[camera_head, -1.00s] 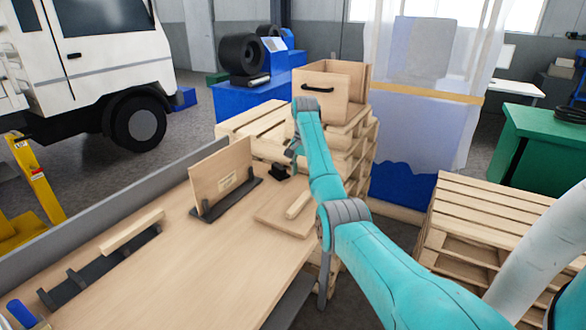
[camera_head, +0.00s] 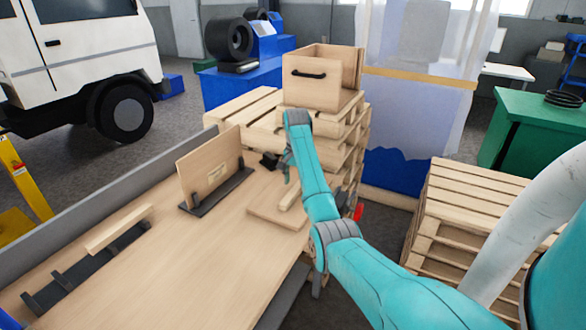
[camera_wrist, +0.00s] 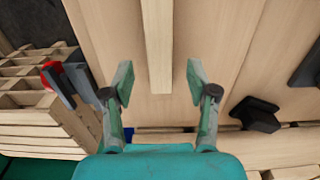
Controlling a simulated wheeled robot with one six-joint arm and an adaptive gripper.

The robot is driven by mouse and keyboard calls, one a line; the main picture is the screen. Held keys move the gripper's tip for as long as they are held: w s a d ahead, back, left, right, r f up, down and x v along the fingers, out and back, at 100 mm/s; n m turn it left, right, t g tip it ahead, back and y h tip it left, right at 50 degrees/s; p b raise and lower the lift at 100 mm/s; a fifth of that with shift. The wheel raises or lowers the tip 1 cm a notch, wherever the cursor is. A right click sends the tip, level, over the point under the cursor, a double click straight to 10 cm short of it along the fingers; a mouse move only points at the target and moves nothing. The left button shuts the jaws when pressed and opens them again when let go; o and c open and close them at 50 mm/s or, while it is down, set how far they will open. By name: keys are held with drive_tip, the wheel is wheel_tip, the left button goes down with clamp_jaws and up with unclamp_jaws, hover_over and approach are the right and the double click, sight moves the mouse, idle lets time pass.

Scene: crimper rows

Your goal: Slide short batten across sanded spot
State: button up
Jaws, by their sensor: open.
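A short pale batten (camera_head: 291,196) lies on a flat wooden board (camera_head: 262,215) at the far end of the bench. In the wrist view the batten (camera_wrist: 158,45) runs up the picture, its near end between my fingertips in the picture. My gripper (camera_wrist: 160,82) is open, with a gap to the batten on both sides. In the head view my gripper (camera_head: 288,172) hangs over the batten's far end, partly hidden by my arm. I cannot make out a sanded spot. A longer batten (camera_head: 118,229) rests on a dark rack at the left.
A small black block (camera_wrist: 258,115) sits near my gripper. A red and grey fitting (camera_wrist: 57,78) is at the bench edge. Stacked pallets (camera_head: 345,150) carry a wooden box (camera_head: 318,85) behind.

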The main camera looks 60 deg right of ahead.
sight(296, 188)
drive_tip(key=shift+f, duration=1.55)
drive_tip(key=shift+c, duration=0.2)
clamp_jaws()
